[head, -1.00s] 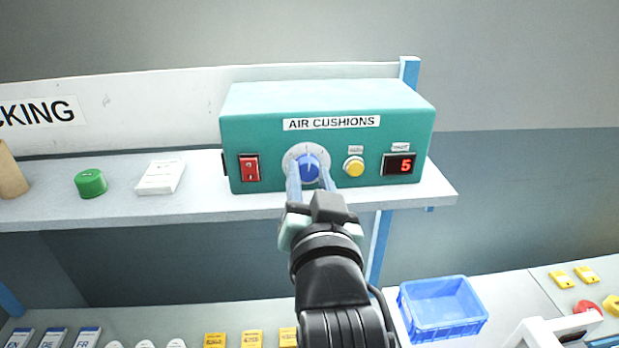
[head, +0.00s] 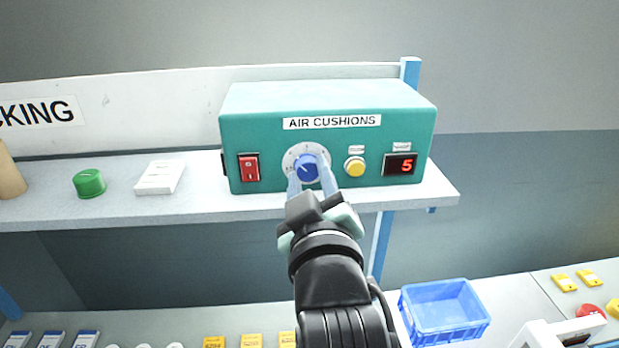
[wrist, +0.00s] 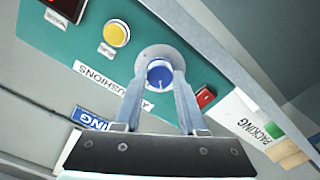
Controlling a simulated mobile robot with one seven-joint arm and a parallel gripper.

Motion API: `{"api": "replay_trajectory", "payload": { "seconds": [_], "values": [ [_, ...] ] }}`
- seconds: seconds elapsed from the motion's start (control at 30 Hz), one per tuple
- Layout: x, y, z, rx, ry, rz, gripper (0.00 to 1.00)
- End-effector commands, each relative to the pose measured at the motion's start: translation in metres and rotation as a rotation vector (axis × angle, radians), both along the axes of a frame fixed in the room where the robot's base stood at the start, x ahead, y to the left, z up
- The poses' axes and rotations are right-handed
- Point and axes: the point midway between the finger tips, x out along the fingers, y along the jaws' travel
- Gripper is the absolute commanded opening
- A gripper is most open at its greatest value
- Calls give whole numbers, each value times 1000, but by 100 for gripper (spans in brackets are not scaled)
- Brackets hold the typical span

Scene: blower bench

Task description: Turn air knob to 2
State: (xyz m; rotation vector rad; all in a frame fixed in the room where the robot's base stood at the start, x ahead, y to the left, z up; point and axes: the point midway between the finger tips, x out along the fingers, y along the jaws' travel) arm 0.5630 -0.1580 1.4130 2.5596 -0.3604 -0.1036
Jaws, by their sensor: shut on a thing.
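The blue air knob (head: 307,168) sits on a pale round dial on the front of the green AIR CUSHIONS box (head: 240,110). It also shows in the wrist view (wrist: 160,74). Its white pointer line points up and to the left in the head view. My gripper (head: 310,180) is shut on the knob, one finger on each side. The dial marks are too small to read surely and the fingers hide part of the dial. The red display (head: 400,165) reads 5.
A red switch (head: 249,168) is left of the dial and a yellow button (head: 354,167) is right of it. A green lid (head: 89,183) and a white stack (head: 160,178) lie on the shelf. A blue bin (head: 444,312) stands below right.

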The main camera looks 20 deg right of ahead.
Motion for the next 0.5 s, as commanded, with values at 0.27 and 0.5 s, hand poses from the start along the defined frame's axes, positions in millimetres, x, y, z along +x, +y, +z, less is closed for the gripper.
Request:
{"api": "replay_trajectory", "payload": {
  "seconds": [0.27, 0.5],
  "values": [
    [0, 0, -1, -104, 31, -1, 0],
    [0, 0, 0, -132, 39, -1, 0]
  ]
}}
